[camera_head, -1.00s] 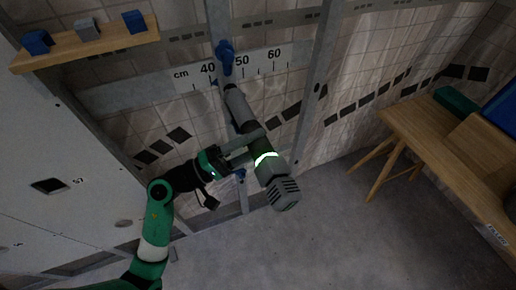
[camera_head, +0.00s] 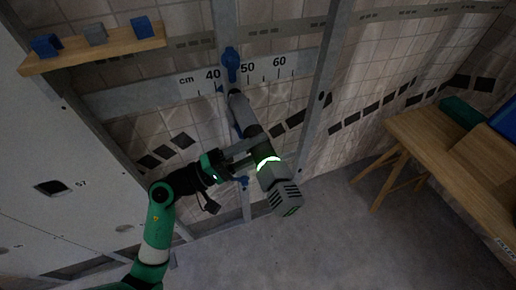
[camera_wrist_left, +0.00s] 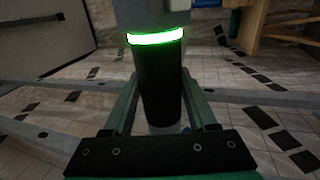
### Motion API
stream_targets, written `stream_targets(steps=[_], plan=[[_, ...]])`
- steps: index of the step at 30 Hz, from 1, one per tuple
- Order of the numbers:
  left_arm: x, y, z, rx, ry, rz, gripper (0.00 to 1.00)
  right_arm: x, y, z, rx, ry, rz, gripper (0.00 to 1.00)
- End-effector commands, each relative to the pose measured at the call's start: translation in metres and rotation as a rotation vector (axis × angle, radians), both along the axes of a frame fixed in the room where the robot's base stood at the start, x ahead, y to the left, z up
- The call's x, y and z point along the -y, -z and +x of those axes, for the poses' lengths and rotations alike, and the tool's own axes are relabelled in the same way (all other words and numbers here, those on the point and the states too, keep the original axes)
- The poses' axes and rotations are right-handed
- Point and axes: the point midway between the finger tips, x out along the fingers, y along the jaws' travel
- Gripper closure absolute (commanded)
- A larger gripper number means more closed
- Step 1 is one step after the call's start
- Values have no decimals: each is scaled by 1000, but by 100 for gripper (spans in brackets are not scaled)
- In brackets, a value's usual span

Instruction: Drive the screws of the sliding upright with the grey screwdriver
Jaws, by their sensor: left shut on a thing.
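The grey screwdriver (camera_head: 262,152) has a glowing green ring and is held slanting, its tip end up and left near the sliding upright. My left gripper (camera_head: 238,160) is shut around its body; the left wrist view shows the dark body (camera_wrist_left: 160,90) between the fingers. The sliding upright (camera_head: 227,30) is a grey metal post with a blue clamp (camera_head: 231,62) at the scale (camera_head: 265,74), between 40 and 50. The tip lies near the post just below the scale; I cannot tell whether it touches a screw. My right gripper is not in view.
A wooden shelf (camera_head: 75,57) with two blue blocks and a grey one is at upper left. A white panel (camera_head: 60,200) stands at left. Another metal post (camera_head: 318,100) is right of the screwdriver. A wooden table (camera_head: 440,160) is at right; floor between is clear.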

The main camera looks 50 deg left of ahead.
Motion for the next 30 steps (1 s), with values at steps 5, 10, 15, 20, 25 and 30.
stream_targets(steps=[5,10,15,20,25,30], plan=[[-3,-2,1,5,0,-1,100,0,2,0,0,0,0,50],[-3,-2,1,5,0,-1,100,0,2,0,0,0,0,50],[-3,-2,1,5,0,-1,100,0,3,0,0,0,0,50],[-5,-2,1,6,0,-1,100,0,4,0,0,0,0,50],[-7,-2,2,6,0,0,100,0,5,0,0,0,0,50],[-9,-2,3,5,0,-1,100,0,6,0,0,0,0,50]])
